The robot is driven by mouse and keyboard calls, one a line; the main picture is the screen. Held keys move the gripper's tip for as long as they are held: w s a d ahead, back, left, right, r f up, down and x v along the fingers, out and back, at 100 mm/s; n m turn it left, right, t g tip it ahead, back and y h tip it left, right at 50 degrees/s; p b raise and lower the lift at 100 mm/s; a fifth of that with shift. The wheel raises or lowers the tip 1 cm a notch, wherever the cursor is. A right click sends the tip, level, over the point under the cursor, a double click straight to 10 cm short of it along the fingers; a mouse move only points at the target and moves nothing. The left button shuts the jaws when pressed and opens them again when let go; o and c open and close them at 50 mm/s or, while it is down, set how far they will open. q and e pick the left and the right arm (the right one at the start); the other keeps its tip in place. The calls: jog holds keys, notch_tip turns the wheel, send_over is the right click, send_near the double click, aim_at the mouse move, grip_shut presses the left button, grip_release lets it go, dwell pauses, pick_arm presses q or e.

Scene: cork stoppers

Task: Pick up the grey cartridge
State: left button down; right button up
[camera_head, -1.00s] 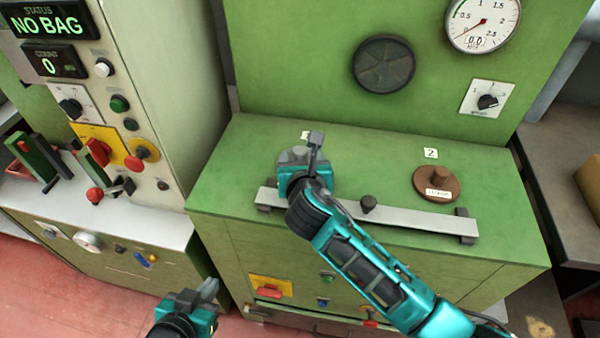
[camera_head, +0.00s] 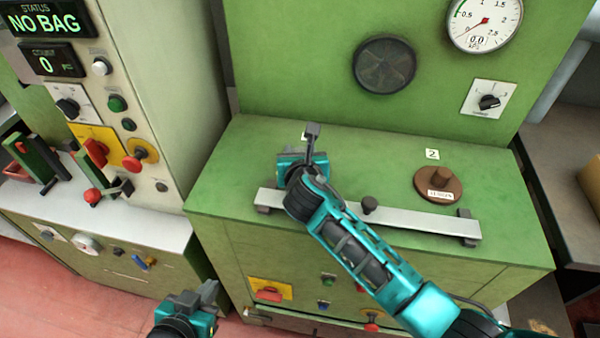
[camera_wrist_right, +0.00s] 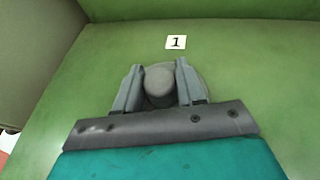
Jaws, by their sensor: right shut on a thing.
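The grey cartridge (camera_wrist_right: 159,82) shows in the right wrist view as a round grey knob on a wider grey base, by the label 1. My right gripper (camera_wrist_right: 157,88) is shut on its knob, one finger on each side. In the head view my right gripper (camera_head: 312,140) is over the back left of the green cabinet top, and my arm hides most of the cartridge. My left gripper (camera_head: 209,292) is low in front of the cabinets, away from the cartridge; its finger gap is not clear.
A brown cartridge (camera_head: 437,187) sits at label 2 on the green top (camera_head: 240,165). A grey bar (camera_head: 420,220) with a dark knob (camera_head: 369,204) runs along the front. A gauge (camera_head: 484,22) and a round vent (camera_head: 384,65) are on the back panel. A control cabinet (camera_head: 170,90) stands at left.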

grip_shut()
jog(key=shift+r, duration=0.1)
